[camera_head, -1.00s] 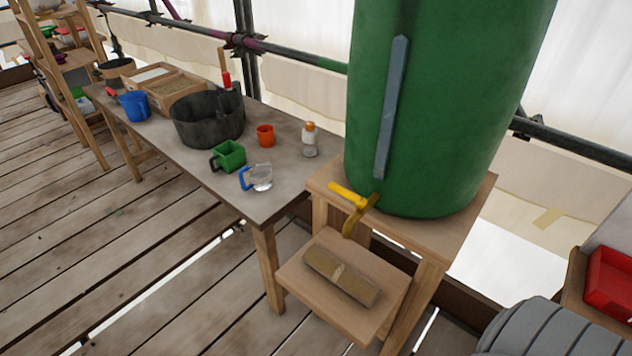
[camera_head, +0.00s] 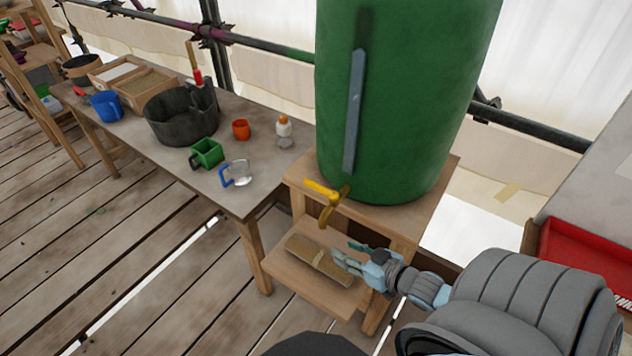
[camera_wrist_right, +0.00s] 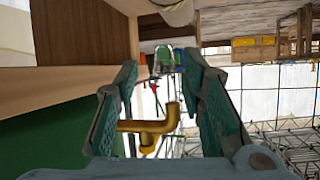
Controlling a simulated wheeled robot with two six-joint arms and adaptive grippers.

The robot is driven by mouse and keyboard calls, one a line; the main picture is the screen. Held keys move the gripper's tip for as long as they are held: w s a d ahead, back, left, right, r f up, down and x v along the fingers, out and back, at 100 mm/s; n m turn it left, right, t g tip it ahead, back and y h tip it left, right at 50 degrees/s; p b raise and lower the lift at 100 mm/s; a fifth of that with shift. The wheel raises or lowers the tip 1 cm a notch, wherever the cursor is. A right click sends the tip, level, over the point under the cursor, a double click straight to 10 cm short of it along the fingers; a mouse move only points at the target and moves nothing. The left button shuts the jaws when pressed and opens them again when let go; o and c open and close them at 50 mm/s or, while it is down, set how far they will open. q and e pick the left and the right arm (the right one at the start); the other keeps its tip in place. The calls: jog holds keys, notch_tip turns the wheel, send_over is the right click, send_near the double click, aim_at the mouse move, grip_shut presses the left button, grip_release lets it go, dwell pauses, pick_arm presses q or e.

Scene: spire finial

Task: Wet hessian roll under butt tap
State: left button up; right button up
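The tap is on the green water butt (camera_head: 400,110). My right gripper (camera_head: 350,254) is open and empty at the roll's right end; I cannot tell whether it touches. In the right wrist view, my right gripper's fingers (camera_wrist_right: 165,105) stand apart, with the yellow tap (camera_wrist_right: 150,128) showing beyond and between them. My left gripper is not in view.
The long table (camera_head: 215,195) at left holds a black tub (camera_head: 180,115), a green mug (camera_head: 207,152), a clear jug (camera_head: 238,172), an orange cup (camera_head: 241,129) and a bottle (camera_head: 284,130). A red tray (camera_head: 585,255) is at right. The floor at left is clear.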

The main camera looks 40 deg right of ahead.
aim_at(319, 188)
jog(key=w+d+r+n+t+y, duration=0.1)
jog(key=d+r+t+y, duration=0.35)
jog(key=r, duration=0.65)
jog(key=b+x, duration=0.1)
jog(key=x, duration=0.3)
jog(key=b+x, duration=0.1)
jog(key=x, duration=0.3)
jog(key=b+x, duration=0.1)
jog(key=x, duration=0.4)
jog(key=shift+w+d+f, duration=0.1)
jog(key=shift+w+d, duration=0.1)
jog(key=shift+d, duration=0.1)
jog(key=shift+w+a, duration=0.2)
jog(key=shift+w, duration=0.2)
grip_shut()
